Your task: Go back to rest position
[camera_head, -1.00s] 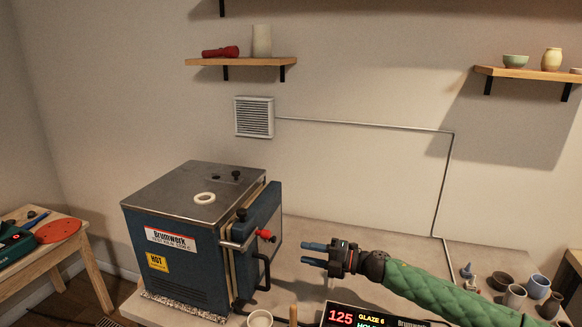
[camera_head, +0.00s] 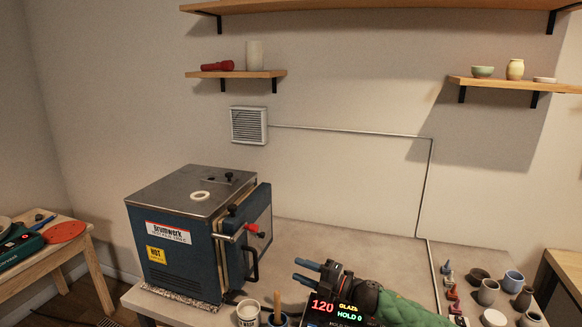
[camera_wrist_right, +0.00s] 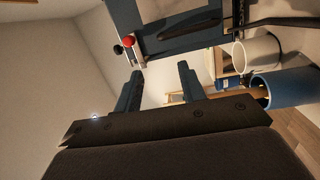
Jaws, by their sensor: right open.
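My right gripper (camera_head: 309,271) is over the front of the table, to the right of the kiln. It is open and empty, its two blue-grey fingers pointing left and apart. In the right wrist view my right gripper (camera_wrist_right: 160,82) also shows with a clear gap between the fingers. The blue kiln (camera_head: 185,240) stands on the table with its door on the right side; whether the door is fully shut I cannot tell. My left gripper is not in view.
A controller display (camera_head: 340,312) is right below my right arm. A white cup (camera_head: 248,313) and a blue cup with a wooden handle (camera_head: 277,318) stand at the front edge. Several small pots (camera_head: 488,292) and bottles are at the right. A wooden side table (camera_head: 60,250) stands at the left.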

